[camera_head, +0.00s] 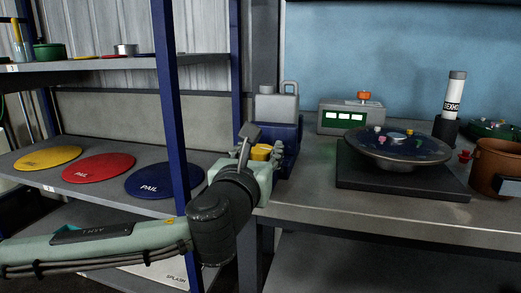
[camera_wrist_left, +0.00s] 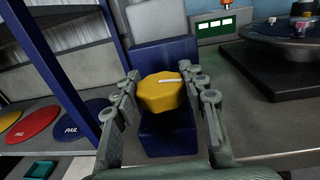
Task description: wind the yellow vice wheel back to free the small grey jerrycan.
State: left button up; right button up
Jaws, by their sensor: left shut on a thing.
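The yellow vice wheel (camera_head: 261,152) faces me on the front of a dark blue vice (camera_head: 291,150). In the left wrist view the wheel (camera_wrist_left: 160,97) has a lobed rim and a pale bar-shaped mark on its face. My left gripper (camera_wrist_left: 164,88) has one finger on each side of the wheel and is shut on it. In the head view the left gripper (camera_head: 257,150) partly hides the wheel and the vice. The small grey jerrycan (camera_head: 277,106) stands upright in the vice, its lower part hidden by the blue body. My right gripper is not in view.
A round dish (camera_head: 398,148) sits on a black base to the right, by a brown pot (camera_head: 495,165). A blue shelf post (camera_head: 172,110) rises close left of my gripper.

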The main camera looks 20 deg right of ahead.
pick_arm(q)
jog(key=shift+n+y, duration=0.3)
jog(key=shift+y, duration=0.1)
jog(key=shift+c, duration=0.4)
jog(key=shift+d+t+y, duration=0.1)
jog(key=shift+t+y, duration=0.2)
jog(key=shift+t, duration=0.1)
jog(key=shift+n+t+y+p, duration=0.4)
jog(key=shift+n+y+p, duration=0.1)
jog(key=shift+n+y, duration=0.45)
jog(key=shift+n+t+y, duration=0.3)
jog(key=shift+n+y, duration=0.35)
jog(key=shift+y, duration=0.4)
jog(key=shift+n+y+p, duration=0.5)
jog(key=shift+n+y, duration=0.2)
jog(key=shift+y, duration=0.3)
jog(key=shift+n+y, duration=0.4)
jog(key=shift+y, duration=0.3)
jog(key=shift+n+y+p, duration=0.3)
jog(key=shift+n+y, duration=0.1)
jog(key=shift+y, duration=0.3)
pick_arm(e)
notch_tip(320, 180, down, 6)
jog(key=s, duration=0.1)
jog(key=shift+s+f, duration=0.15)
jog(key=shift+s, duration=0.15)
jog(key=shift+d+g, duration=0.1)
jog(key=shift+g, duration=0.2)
